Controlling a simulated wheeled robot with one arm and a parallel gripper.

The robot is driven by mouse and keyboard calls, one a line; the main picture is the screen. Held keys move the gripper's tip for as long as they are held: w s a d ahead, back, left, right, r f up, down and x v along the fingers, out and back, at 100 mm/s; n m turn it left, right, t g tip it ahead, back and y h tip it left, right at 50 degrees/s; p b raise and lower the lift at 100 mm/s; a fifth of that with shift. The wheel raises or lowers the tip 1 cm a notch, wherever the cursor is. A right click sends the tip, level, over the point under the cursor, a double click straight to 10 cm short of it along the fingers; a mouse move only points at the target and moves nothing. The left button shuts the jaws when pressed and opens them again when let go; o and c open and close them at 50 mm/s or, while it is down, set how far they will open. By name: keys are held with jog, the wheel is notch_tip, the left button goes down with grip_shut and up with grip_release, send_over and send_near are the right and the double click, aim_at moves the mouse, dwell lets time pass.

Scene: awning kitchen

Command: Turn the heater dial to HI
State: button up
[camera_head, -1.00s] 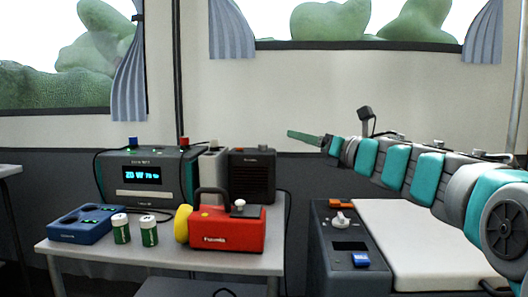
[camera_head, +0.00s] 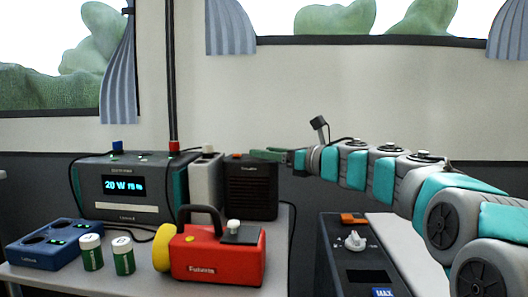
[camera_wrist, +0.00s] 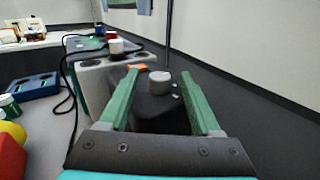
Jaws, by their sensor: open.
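A black box with a slatted front (camera_head: 250,190), apparently the heater, stands at the table's right end. In the wrist view, a grey round dial (camera_wrist: 160,84) sits on its dark top, with an orange switch (camera_wrist: 137,67) just behind to the left. Small white marks lie right of the dial, too small to read. My gripper (camera_head: 268,155) reaches in from the right, level with the box's top. Its green fingers (camera_wrist: 160,76) are open and empty, and the dial shows between their tips. I cannot tell whether the tips reach around it.
A pale grey unit (camera_head: 206,180) stands close left of the black box. Left of it is a power station (camera_head: 135,206) with a lit display and cables. A red lantern (camera_head: 218,256) stands in front. At right is a dark cabinet (camera_head: 345,260) with a white knob and orange switch.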

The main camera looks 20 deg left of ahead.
jog(key=shift+w+a, duration=0.25)
jog(key=shift+a, duration=0.45)
grip_shut()
